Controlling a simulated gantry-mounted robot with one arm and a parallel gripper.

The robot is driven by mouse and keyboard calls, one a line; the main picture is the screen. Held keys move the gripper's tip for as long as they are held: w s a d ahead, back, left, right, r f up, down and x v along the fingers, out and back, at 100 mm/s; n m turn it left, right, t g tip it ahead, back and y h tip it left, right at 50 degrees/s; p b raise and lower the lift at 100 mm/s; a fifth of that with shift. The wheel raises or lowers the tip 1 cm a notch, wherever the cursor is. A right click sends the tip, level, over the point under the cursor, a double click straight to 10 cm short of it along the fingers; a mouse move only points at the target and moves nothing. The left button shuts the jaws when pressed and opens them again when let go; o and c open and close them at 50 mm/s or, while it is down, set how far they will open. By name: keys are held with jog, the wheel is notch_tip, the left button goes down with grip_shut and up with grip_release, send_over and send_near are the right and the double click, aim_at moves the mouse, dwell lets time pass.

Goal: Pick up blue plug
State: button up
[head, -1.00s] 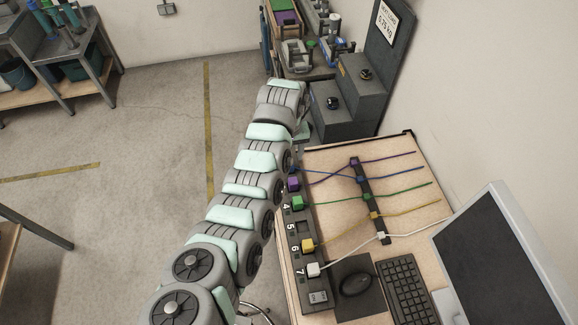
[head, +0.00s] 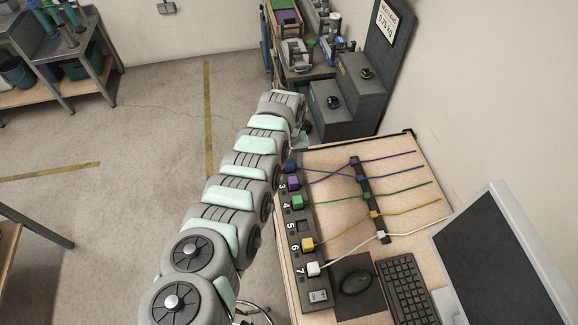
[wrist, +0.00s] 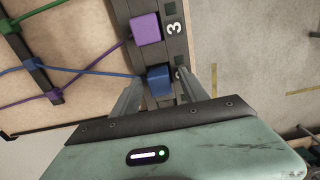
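The blue plug (wrist: 158,80) sits on the dark numbered strip (wrist: 172,50), with a blue cable running left from it in the wrist view. In the head view the blue plug (head: 290,167) is at the far end of the strip, beside my arm. My gripper (wrist: 159,76) is open, with one finger on each side of the blue plug. A gap shows between the plug and the right finger; the left finger is close to the plug, and I cannot tell if they touch. The fingertips are not clear in the head view.
A purple plug (head: 293,183) sits beside the blue one. Green (head: 297,202), yellow (head: 307,245) and white (head: 313,269) plugs follow along the strip. Their cables pass a dark cable bar (head: 367,195). A grey stepped stand (head: 345,100) rises beyond the table.

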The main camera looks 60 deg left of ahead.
grip_shut()
dwell(0.3)
dwell(0.4)
notch_tip(320, 180, up, 19)
notch_tip(320, 180, up, 5)
jog(key=p, duration=0.5)
send_over(289, 162)
jog(key=shift+f+b, duration=0.25)
jog(key=shift+b, duration=0.05)
